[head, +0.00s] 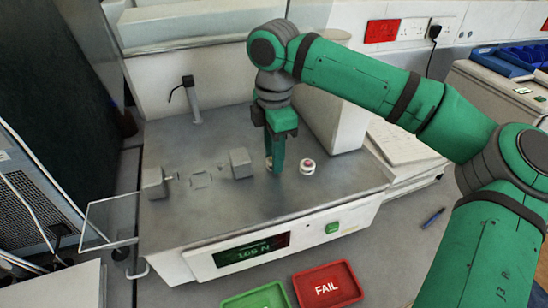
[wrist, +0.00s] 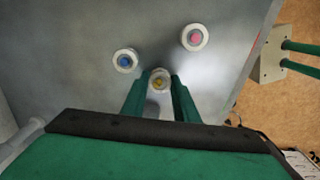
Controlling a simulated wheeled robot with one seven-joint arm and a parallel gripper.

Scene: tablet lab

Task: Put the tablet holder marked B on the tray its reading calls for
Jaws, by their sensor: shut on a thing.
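My gripper (head: 276,168) is at the steel deck of the tester, fingers pointing down. In the wrist view my gripper (wrist: 159,88) is shut on a small round white holder with a yellow tablet (wrist: 158,80). A holder with a blue tablet (wrist: 125,61) stands just left of it, and one with a pink tablet (wrist: 195,37) to the upper right. The pink one (head: 307,166) also shows in the head view, right of my gripper. No letters are readable on the holders. The green tray (head: 256,299) and red FAIL tray (head: 327,285) lie in front of the tester.
The tester's display (head: 251,250) shows a green number in N, perhaps 105 or 109. Two grey jaw blocks (head: 240,163) stand on the deck left of my gripper. A clear guard panel (head: 108,220) sticks out at left. A pen (head: 432,217) lies at right.

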